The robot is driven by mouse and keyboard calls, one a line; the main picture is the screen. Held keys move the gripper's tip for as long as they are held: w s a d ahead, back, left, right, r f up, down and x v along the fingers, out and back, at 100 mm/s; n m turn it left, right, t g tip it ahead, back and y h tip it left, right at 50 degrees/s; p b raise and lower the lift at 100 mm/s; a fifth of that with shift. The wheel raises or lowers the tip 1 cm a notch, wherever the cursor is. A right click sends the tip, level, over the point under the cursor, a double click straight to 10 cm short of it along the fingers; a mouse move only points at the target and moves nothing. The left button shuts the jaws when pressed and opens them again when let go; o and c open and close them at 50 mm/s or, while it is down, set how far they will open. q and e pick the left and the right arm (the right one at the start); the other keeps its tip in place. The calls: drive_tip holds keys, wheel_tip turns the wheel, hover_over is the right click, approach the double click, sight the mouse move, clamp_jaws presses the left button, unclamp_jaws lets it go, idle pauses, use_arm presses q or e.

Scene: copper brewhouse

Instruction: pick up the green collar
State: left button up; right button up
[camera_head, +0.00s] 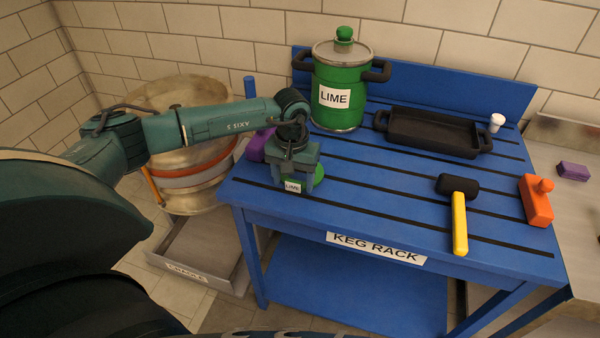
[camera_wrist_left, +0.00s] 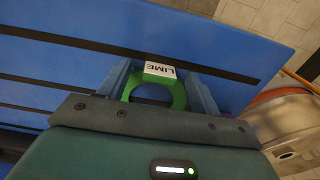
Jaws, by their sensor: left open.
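The green collar (camera_head: 319,174) is a ring with a white LIME label. It rests on the blue keg rack (camera_head: 410,236) near its left front edge. My left gripper (camera_head: 294,180) is above the rack at the collar and hides part of it in the head view. In the left wrist view the collar (camera_wrist_left: 181,96) lies between the two open fingers of my left gripper (camera_wrist_left: 160,78), one finger on each side. I cannot tell whether the fingers touch it. My right gripper is not in view.
On the rack stand a green LIME keg (camera_head: 339,97), a black tray (camera_head: 430,147), a yellow-handled mallet (camera_head: 459,220), an orange block (camera_head: 536,202) and a white knob (camera_head: 496,122). A purple object (camera_head: 257,146) is behind my left wrist. A copper-coloured vessel (camera_head: 190,175) stands left.

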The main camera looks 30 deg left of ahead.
use_arm(q)
drive_tip(key=shift+f, duration=0.1)
drive_tip(key=c, duration=1)
drive_tip(key=shift+c, duration=0.2)
wheel_tip(320, 180, up, 10)
drive_tip(key=shift+b, duration=0.45)
